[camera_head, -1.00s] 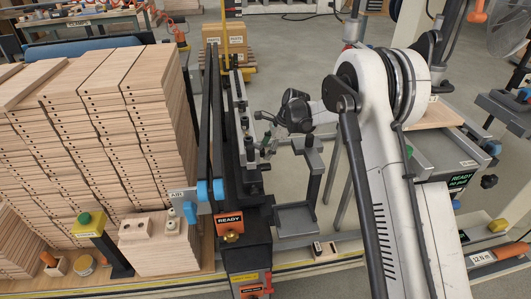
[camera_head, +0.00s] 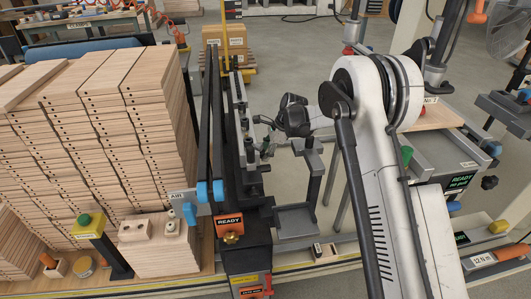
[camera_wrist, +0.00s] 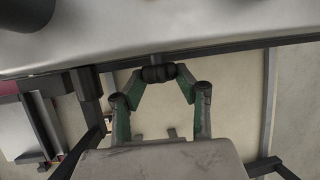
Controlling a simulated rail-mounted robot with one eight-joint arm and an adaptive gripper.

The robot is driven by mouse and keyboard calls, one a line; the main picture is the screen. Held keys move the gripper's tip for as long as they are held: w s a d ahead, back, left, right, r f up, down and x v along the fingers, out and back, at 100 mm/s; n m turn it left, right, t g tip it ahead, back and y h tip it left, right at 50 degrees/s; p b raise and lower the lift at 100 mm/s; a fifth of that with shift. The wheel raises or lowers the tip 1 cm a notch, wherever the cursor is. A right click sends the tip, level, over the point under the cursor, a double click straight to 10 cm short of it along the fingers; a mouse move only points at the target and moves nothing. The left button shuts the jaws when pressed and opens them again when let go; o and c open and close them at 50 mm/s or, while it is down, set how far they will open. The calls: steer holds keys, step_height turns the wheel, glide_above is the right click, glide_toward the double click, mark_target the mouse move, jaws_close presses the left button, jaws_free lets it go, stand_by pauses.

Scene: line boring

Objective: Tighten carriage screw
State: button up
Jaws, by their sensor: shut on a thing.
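My gripper (camera_wrist: 160,80) is shut on a dark, ribbed knob, which looks like the carriage screw (camera_wrist: 158,73), in the wrist view. Its two green-sided fingers press on it from left and right, and the knob sits against a dark rail edge. In the head view my gripper (camera_head: 262,130) reaches left to the metal carriage parts (camera_head: 246,125) on the upright black boring machine (camera_head: 252,215). The knob itself is too small to make out there.
Tall stacks of drilled boards (camera_head: 90,130) stand to the left. An empty grey tray (camera_head: 295,220) lies below my gripper. A torque tool marked 12 N m (camera_head: 500,255) is at the right.

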steer(key=shift+g, duration=0.3)
steer(key=shift+w+m+g+h+b, duration=0.15)
steer(key=shift+m+g+h+b, duration=0.15)
steer(key=shift+g, duration=0.8)
steer(key=shift+w+m+g+h+b, duration=0.1)
steer(key=shift+m+g+h+b, duration=0.2)
steer(key=shift+g, duration=1.1)
steer(key=o, duration=1.2)
steer(key=shift+c, duration=0.2)
